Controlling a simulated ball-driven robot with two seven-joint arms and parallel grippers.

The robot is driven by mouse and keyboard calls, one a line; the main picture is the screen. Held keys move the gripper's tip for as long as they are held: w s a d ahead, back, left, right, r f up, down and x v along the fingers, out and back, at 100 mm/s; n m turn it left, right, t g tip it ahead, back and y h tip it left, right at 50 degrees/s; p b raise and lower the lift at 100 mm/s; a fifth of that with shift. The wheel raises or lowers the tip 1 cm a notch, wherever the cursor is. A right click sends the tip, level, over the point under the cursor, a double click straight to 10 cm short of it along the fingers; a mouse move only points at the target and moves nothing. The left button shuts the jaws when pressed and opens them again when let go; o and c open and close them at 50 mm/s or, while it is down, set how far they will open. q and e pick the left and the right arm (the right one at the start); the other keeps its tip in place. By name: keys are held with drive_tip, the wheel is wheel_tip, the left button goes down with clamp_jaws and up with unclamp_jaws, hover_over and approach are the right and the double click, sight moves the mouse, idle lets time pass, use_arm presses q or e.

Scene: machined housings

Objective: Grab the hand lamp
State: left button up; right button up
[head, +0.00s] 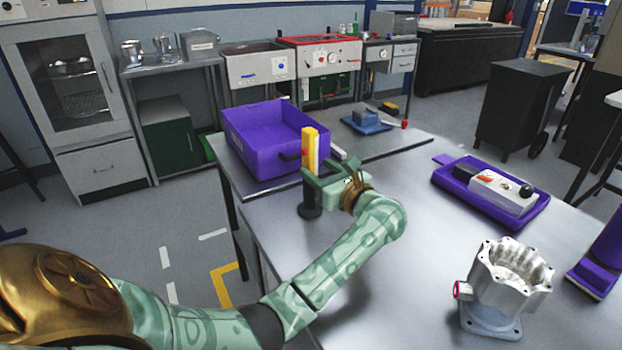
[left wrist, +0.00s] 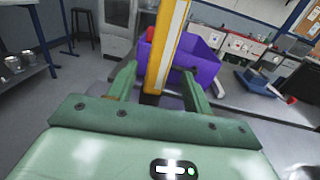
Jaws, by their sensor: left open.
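The hand lamp (head: 311,148) stands upright on the metal table, with a yellow and white body and a dark round base (head: 311,211). My left gripper (head: 313,174) is at its lower body, in front of the purple bin. In the left wrist view the lamp (left wrist: 166,47) rises between the two green fingers of my left gripper (left wrist: 158,82). The fingers are open, one on each side, with a visible gap at each. The gripper hides part of the lamp's lower body in the head view. My right gripper is not in view.
A purple bin (head: 262,157) stands just behind the lamp. A purple tray (head: 453,192) with a grey control box (head: 497,191) lies to the right. A machined metal housing (head: 508,282) stands at the front right. The middle of the table (head: 400,275) is clear.

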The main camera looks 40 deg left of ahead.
sight(314, 168)
use_arm(q)
drive_tip(key=a, duration=0.3)
drive_tip(key=shift+w+a+f, duration=0.15)
drive_tip(key=shift+w+a, duration=0.1)
drive_tip(key=shift+a, duration=0.15)
clamp_jaws()
